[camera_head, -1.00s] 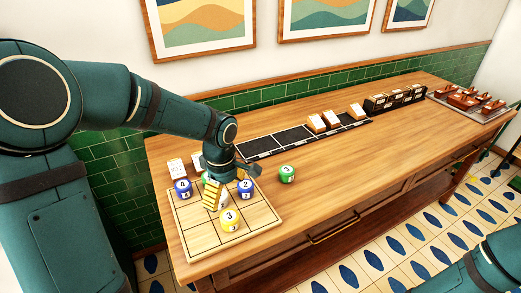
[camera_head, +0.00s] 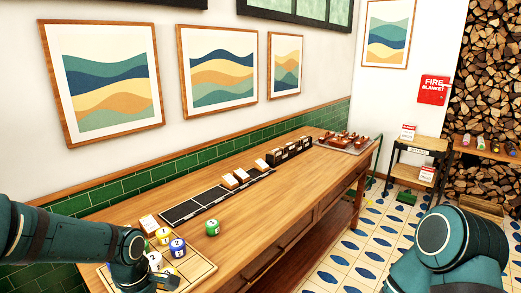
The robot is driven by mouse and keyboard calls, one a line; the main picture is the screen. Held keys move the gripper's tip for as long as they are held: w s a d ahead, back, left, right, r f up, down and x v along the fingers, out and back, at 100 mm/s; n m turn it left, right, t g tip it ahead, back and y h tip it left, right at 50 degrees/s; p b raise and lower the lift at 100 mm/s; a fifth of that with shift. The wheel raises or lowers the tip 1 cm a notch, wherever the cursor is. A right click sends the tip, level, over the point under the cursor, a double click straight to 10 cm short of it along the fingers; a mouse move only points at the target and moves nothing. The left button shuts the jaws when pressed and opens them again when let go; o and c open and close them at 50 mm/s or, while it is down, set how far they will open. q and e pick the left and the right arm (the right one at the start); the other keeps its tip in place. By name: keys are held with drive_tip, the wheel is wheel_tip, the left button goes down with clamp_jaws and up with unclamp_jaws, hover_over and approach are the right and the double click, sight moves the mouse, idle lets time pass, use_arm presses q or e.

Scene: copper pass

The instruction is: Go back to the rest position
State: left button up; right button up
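My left arm comes in at the lower left, and its wrist hangs over the wooden grid board (camera_head: 203,268) at the near end of the counter. Its gripper (camera_head: 150,286) is at the bottom edge of the picture, and its fingers are not clear there. Numbered balls stand on the board: a blue one (camera_head: 177,247), a yellow one (camera_head: 163,236) and a white one (camera_head: 154,260). A green ball (camera_head: 212,227) stands on the counter beside the board. My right arm shows at the lower right as bent links over the floor. Its gripper is out of view.
The wooden counter (camera_head: 270,215) runs away to the back right. A black tray (camera_head: 197,205) with pale blocks (camera_head: 236,179) lies along the wall. A tray of brown items (camera_head: 345,142) is at the far end. A small shelf stand (camera_head: 415,165) is beyond. Tiled floor lies to the right.

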use_arm(q)
drive_tip(key=d+f+m+h, duration=0.2)
drive_tip(key=d+f+m, duration=0.3)
drive_tip(key=d+f, duration=0.45)
drive_tip(key=s+d+f+m, duration=0.2)
drive_tip(key=s+f+m, duration=0.2)
drive_tip(key=f, duration=0.2)
drive_tip(key=s+d+f+m+t+h, duration=0.1)
drive_tip(key=s+d+f+m, duration=0.2)
drive_tip(key=f, duration=0.3)
drive_tip(key=shift+s+d+f+m+t, duration=0.15)
drive_tip(key=shift+s+d+m+t, duration=0.2)
drive_tip(key=shift+s+m, duration=0.15)
